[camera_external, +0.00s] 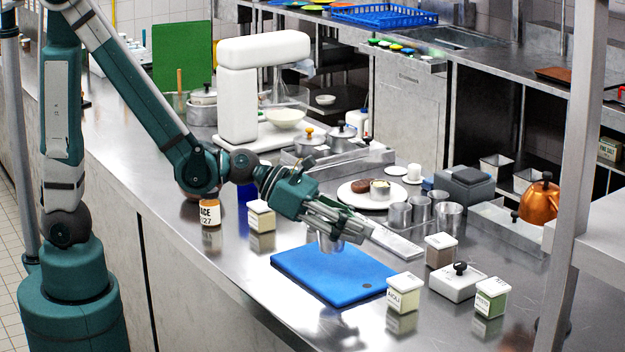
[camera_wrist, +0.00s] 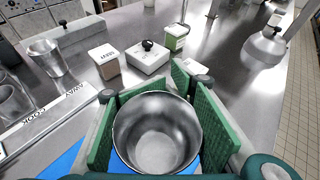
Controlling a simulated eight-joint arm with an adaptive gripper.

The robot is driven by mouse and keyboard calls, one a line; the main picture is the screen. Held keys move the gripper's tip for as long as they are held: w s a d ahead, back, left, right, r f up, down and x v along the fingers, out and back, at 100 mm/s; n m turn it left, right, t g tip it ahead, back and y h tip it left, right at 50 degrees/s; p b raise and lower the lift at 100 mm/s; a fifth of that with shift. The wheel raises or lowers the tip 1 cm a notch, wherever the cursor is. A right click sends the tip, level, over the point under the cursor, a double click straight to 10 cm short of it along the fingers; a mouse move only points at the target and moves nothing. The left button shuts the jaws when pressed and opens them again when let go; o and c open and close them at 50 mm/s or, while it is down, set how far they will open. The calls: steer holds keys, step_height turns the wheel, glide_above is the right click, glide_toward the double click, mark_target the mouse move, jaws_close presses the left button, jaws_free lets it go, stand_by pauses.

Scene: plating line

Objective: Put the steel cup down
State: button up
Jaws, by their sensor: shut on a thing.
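A steel cup (camera_wrist: 157,132) is between the green pads of my gripper (camera_wrist: 150,105) in the wrist view, upright, its open mouth toward the camera and empty inside. In the external view my gripper (camera_external: 345,232) is above the blue cutting board (camera_external: 318,275), with the steel cup (camera_external: 331,245) below the fingers. The cup looks held a little above the board, though the gap under it is hard to tell. Other steel cups (camera_external: 421,208) stand beside the white plate (camera_external: 362,199).
Lidded square containers (camera_external: 403,291), (camera_external: 490,297) and a white box with a black knob (camera_external: 457,283) stand right of the board. Most of the board's surface is bare. The counter's front edge is close to the board.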

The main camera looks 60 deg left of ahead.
steer(key=shift+f, duration=1.15)
steer(key=shift+f+b, duration=1)
steer(key=shift+f, duration=1.05)
steer(key=shift+f, duration=0.15)
steer(key=o, duration=1.6)
